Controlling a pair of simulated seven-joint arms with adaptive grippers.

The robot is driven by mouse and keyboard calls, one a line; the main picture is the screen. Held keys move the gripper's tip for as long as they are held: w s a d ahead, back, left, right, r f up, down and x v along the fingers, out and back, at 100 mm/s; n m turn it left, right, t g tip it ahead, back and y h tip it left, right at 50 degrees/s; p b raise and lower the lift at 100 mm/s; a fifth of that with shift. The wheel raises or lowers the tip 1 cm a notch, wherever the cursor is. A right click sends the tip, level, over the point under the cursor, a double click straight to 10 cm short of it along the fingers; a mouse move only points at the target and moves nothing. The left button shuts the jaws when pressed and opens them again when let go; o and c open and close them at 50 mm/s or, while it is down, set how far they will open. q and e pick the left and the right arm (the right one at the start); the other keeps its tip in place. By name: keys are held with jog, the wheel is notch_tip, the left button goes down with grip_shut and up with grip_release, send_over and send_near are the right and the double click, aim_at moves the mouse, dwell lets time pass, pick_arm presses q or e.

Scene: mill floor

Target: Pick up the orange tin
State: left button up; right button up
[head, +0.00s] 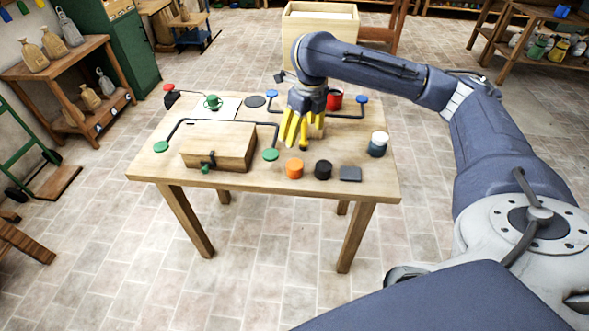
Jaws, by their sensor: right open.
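The orange tin (294,168) stands upright near the front edge of the wooden table (330,194), right of the middle. A black tin (323,169) stands just to its right. My right gripper (296,138) has yellow fingers that point down over the table, behind and above the orange tin. It is open and apart from the orange tin. A small wooden-coloured piece shows beside the fingers, partly hidden. My left gripper is not in view.
A wooden box (215,147) with a latch sits left of the tin. A green disc (270,154) on a black bar lies close to the tin. A dark flat block (350,174) and a white-and-grey tin (378,144) stand to the right. A red container (334,99) stands behind the gripper.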

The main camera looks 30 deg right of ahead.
aim_at(295, 164)
jog(key=w+f, duration=0.1)
jog(key=f, duration=1)
jog(key=w+f, duration=0.1)
jog(key=f, duration=0.4)
jog(key=shift+w+a+f, duration=0.3)
jog(key=shift+w+f, duration=0.05)
jog(key=shift+f, duration=0.05)
jog(key=shift+c, duration=0.4)
jog(key=c, duration=1.4)
